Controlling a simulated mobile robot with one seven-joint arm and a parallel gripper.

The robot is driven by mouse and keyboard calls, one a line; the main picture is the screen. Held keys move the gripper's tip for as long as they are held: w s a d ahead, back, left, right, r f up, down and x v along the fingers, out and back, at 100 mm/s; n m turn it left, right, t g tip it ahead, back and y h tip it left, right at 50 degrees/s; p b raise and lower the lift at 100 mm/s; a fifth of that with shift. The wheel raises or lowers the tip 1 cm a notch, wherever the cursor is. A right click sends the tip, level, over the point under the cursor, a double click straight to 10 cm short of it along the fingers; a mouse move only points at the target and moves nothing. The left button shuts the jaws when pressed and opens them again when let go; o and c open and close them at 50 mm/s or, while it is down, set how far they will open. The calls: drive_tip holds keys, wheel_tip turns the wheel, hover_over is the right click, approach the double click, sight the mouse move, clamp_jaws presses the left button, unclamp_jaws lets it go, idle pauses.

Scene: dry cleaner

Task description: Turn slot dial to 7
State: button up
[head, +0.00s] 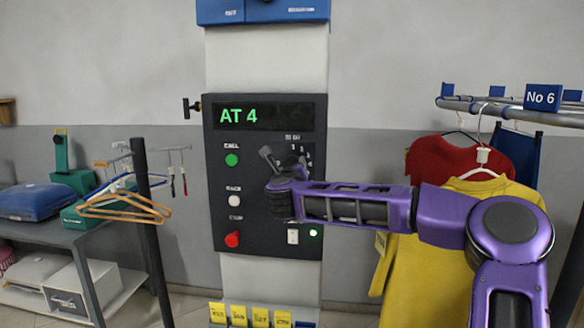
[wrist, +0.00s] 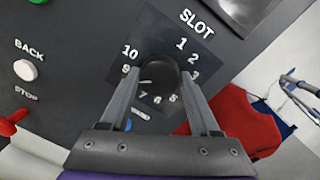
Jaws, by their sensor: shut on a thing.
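The slot dial (wrist: 158,74) is a round black knob on the dark control panel (head: 262,228), under the label SLOT. Numbers ring it; 1, 2, 3, 9 and 10 read clearly, and 6 and 7 show below it. My gripper (wrist: 162,84) is shut on the dial, one finger on each side. In the head view my gripper (head: 280,158) hides most of the dial. The panel's display (head: 262,116) reads AT 4 in green.
Left of the dial are a green CALL button (head: 232,160), a white BACK button (head: 234,201) and a red STOP button (head: 232,239). A rail marked No 6 with a red garment (head: 445,165) and a yellow garment (head: 425,265) stands right. Hangers (head: 125,205) hang left.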

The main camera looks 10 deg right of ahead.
drive_tip(key=shift+a+r+n+g, duration=0.1)
drive_tip(key=shift+n+g, duration=0.2)
drive_tip(key=shift+n, duration=4.3)
drive_tip(key=o, duration=1.4)
drive_tip(key=shift+c, duration=0.2)
drive_tip(key=shift+s, duration=0.1)
